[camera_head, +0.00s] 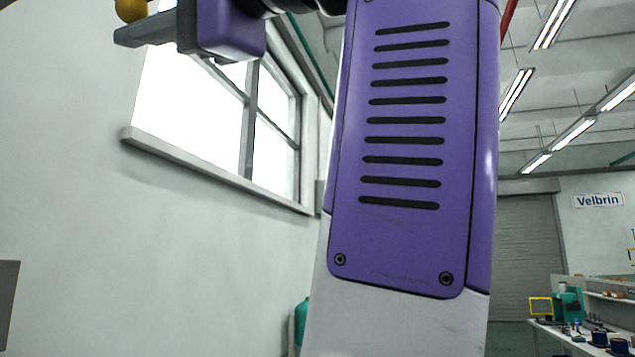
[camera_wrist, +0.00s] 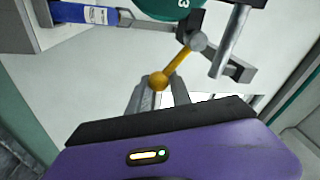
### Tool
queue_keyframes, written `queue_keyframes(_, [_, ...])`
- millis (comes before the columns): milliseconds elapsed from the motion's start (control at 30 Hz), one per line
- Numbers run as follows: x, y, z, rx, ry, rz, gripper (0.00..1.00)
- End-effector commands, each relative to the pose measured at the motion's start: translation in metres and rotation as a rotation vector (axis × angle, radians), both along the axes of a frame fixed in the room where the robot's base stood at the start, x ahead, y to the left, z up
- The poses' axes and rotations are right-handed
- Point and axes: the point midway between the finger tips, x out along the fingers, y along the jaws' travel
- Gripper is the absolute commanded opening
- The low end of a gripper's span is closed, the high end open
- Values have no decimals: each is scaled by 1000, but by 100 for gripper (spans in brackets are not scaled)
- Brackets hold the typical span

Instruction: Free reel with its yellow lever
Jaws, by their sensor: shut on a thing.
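The yellow lever (camera_wrist: 178,62) shows in the wrist view as a short slanted rod with a round ball knob. Its upper end meets a grey pivot (camera_wrist: 197,41). My gripper (camera_wrist: 161,90) is shut on the knob, with one finger on each side of it. In the head view the yellow knob (camera_head: 131,9) is at the top left corner, by the finger of my gripper (camera_head: 150,29). The rest of the lever is out of that view. I cannot tell for sure which part is the reel.
A teal round body (camera_wrist: 170,6) marked 3 and a blue cylinder (camera_wrist: 88,13) with a white label lie above the lever. A grey bar (camera_wrist: 231,42) stands close on its right. A window (camera_head: 225,110) and a far workbench (camera_head: 590,335) show in the head view.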

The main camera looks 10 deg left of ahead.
Motion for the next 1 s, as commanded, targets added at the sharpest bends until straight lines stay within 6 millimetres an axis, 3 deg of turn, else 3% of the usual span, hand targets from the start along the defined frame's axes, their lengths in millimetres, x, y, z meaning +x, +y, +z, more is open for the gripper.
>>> queue_keyframes(767, [3, 1, 3, -13, -104, -3, 0])
queue_keyframes(800, [3, 1, 4, -13, -104, -3, 29])
queue_keyframes(933, [3, 1, 4, -13, -104, -3, 54])
queue_keyframes(1000, [3, 1, 4, -13, -104, -3, 55])
